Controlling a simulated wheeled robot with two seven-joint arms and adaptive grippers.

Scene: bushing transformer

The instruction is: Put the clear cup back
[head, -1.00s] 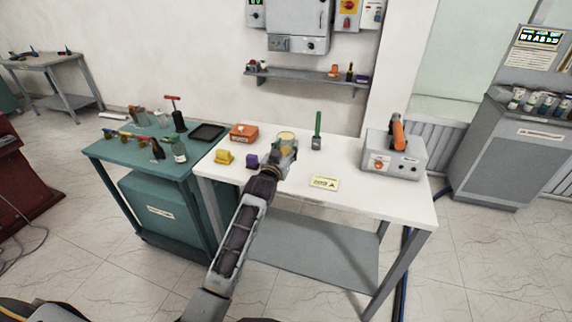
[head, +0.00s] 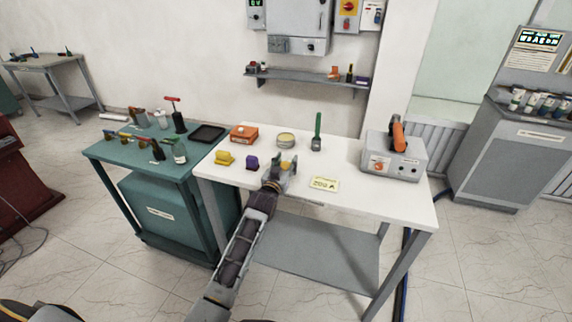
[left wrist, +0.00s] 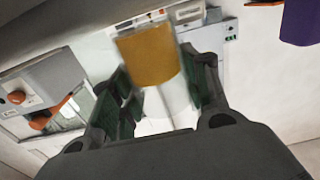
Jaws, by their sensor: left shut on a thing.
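My left gripper (head: 283,174) is over the near middle of the white table in the head view, its arm coming up from below. It is shut on the clear cup (left wrist: 172,105), which shows between the green-padded fingers in the left wrist view with an amber part at one end. In the head view the cup is small, and only a yellowish spot shows between the fingers. I cannot tell how high it is above the table. My right gripper is not in view.
The white table (head: 342,153) holds a yellow-topped round tin (head: 286,139), an orange box (head: 243,132), yellow and purple blocks, a green-handled brush (head: 317,132), a yellow card (head: 324,184) and a grey device (head: 393,157). A teal cart (head: 120,153) with several bottles stands left.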

